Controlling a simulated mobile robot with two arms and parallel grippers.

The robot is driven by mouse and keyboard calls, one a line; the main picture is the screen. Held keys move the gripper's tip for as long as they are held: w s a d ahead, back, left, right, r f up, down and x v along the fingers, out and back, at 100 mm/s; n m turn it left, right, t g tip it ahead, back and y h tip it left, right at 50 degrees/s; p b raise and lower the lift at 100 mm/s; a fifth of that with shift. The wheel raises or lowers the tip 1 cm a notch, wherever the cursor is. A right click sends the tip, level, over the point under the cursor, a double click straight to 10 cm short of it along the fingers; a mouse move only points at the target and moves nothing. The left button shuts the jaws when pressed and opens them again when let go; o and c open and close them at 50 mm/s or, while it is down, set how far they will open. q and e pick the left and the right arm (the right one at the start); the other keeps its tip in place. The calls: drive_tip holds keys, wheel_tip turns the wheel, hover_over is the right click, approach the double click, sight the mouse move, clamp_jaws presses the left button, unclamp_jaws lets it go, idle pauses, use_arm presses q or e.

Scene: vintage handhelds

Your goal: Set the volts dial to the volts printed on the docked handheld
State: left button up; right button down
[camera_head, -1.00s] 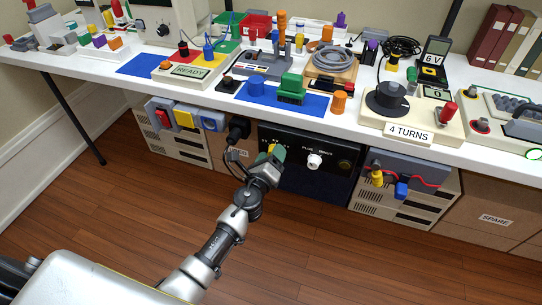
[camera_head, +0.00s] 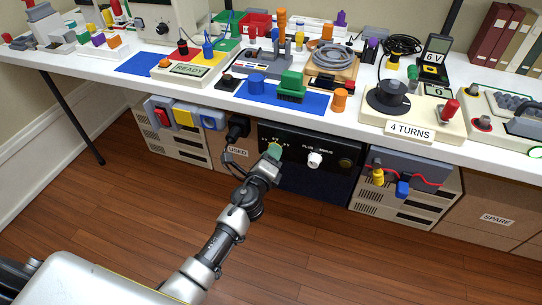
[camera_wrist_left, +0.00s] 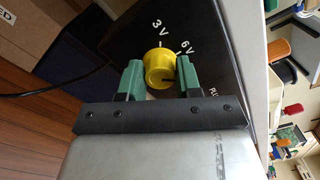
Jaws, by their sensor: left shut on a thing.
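The volts dial is a yellow round knob (camera_wrist_left: 159,68) on the black panel under the bench, with "3 V" and "6 V" printed around it in the left wrist view. A dark line on its face points right in that view. My left gripper (camera_wrist_left: 160,80) has its green fingers on either side of the knob, shut on it. In the head view my left gripper (camera_head: 274,152) hides most of the dial. The docked handheld (camera_head: 435,56) stands upright at the bench's back right, its label reading "6 V". My right gripper is not in view.
The white bench top (camera_head: 205,98) overhangs above. The floor in front is clear.

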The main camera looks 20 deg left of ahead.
use_arm(q)
drive_tip(key=shift+f+n+b, duration=0.1)
drive_tip(key=shift+n+b, duration=0.35)
drive_tip(key=shift+n, duration=3.35)
drive_tip(key=o, duration=0.9)
drive_tip(key=shift+s, duration=0.1)
drive_tip(key=s, duration=0.5)
drive_tip(key=s+p, duration=0.1)
drive_tip(key=s, duration=0.4)
drive_tip(key=shift+s+a, duration=0.2)
drive_tip(key=shift+s, duration=0.15)
drive_tip(key=shift+a+n, duration=0.1)
drive_tip(key=shift+n, duration=0.2)
